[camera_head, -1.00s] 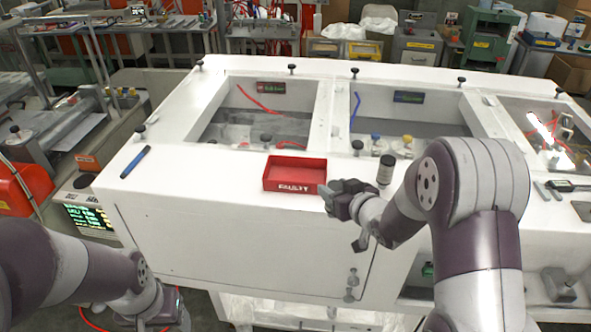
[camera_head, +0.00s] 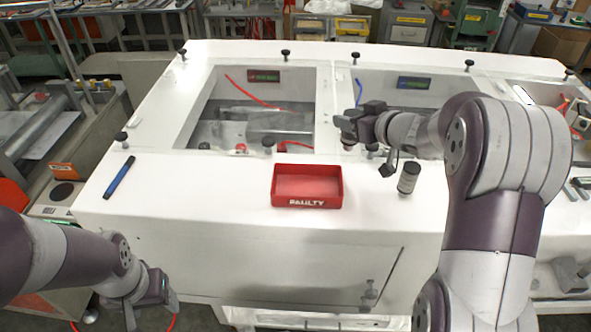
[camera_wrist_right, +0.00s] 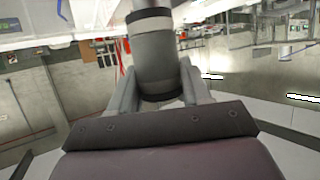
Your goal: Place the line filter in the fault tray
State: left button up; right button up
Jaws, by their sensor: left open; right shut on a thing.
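The line filter appears as a grey cylinder (camera_wrist_right: 158,68) with a white band and dark ends in the right wrist view. My right gripper (camera_wrist_right: 158,88) is shut on it, a finger on each side. In the head view this gripper (camera_head: 347,128) is above the white bench, beyond and to the right of the fault tray; the filter is hard to make out there. The red fault tray (camera_head: 307,203), marked "FAULTY", sits near the bench's front edge and looks empty. My left gripper (camera_head: 140,303) is open and empty, low at the front left.
A similar dark-capped cylinder (camera_head: 408,177) stands on the bench (camera_head: 215,195) right of the tray. A blue marker (camera_head: 119,177) lies at the left. Recessed bays with short black knobs lie behind the tray.

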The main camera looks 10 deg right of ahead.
jog(key=s+a+f, duration=0.1)
jog(key=a+f, duration=0.5)
jog(key=a, duration=0.4)
jog(key=shift+s+a+f, duration=0.15)
jog(key=shift+a+f, duration=0.1)
jog(key=shift+f, duration=0.15)
notch_tip(320, 180, down, 3)
jog(key=shift+d+r+p, duration=0.1)
jog(key=shift+r+p, duration=0.1)
jog(key=shift+p, duration=0.4)
jog(key=shift+s+d+f, duration=0.15)
jog(key=shift+f, duration=0.15)
jog(key=shift+f+b, duration=0.25)
jog(key=shift+b, duration=0.05)
jog(key=o, duration=1.1)
jog(key=shift+c, duration=0.2)
pick_arm(q)
jog(key=shift+s+d+r, duration=0.15)
jog(key=shift+s+r, duration=0.3)
jog(key=shift+s, duration=0.1)
pick_arm(e)
jog(key=shift+r, duration=0.1)
